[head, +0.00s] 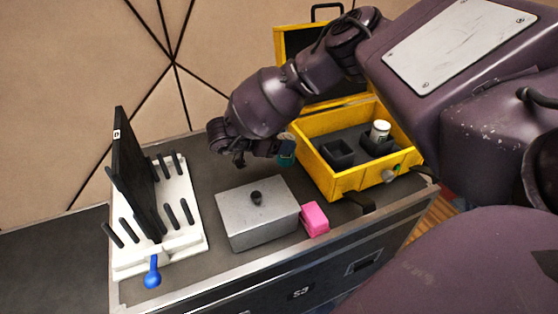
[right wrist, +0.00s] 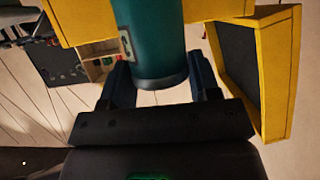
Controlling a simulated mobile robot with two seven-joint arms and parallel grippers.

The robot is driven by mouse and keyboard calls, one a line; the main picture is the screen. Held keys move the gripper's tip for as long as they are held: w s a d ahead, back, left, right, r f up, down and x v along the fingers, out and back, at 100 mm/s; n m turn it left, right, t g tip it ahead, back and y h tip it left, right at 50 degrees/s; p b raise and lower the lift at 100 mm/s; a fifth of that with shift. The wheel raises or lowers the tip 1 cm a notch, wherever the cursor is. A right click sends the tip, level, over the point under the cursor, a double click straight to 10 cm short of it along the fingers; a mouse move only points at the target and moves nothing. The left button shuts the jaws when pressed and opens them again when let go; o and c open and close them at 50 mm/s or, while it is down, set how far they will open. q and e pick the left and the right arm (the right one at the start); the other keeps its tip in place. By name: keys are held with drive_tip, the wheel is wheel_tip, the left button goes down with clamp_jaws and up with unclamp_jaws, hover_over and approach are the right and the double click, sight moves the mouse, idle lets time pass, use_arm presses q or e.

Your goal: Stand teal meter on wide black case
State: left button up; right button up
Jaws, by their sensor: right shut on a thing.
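My right gripper (head: 276,149) is shut on the teal meter (head: 287,158), behind the grey metal box and beside the yellow case's left wall. In the right wrist view the meter (right wrist: 153,45) is a teal cylinder with a pale label, between the two fingers (right wrist: 160,85). The wide black case (head: 205,172) has a dark flat top with metal edges and an S3 mark on its front. The meter is over the back part of this top; whether it touches is unclear. My left gripper is not in view.
An open yellow case (head: 343,183) with dark foam pockets and a white-capped cylinder (head: 380,131) stands right. A grey lidded box (head: 262,220) and pink block (head: 315,218) are in front. A white rack (head: 190,212) with black pegs, a dark panel (head: 135,165) and a blue-ended piece (head: 152,272) stand left.

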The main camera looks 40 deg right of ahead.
sight(282, 160)
wheel_tip(282, 160, down, 7)
drive_tip(key=shift+f+b, duration=0.1)
drive_tip(key=shift+b, duration=0.75)
drive_tip(key=shift+r, duration=0.2)
drive_tip(key=shift+f, duration=0.25)
drive_tip(key=o, duration=0.7)
drive_tip(key=shift+o, duration=0.2)
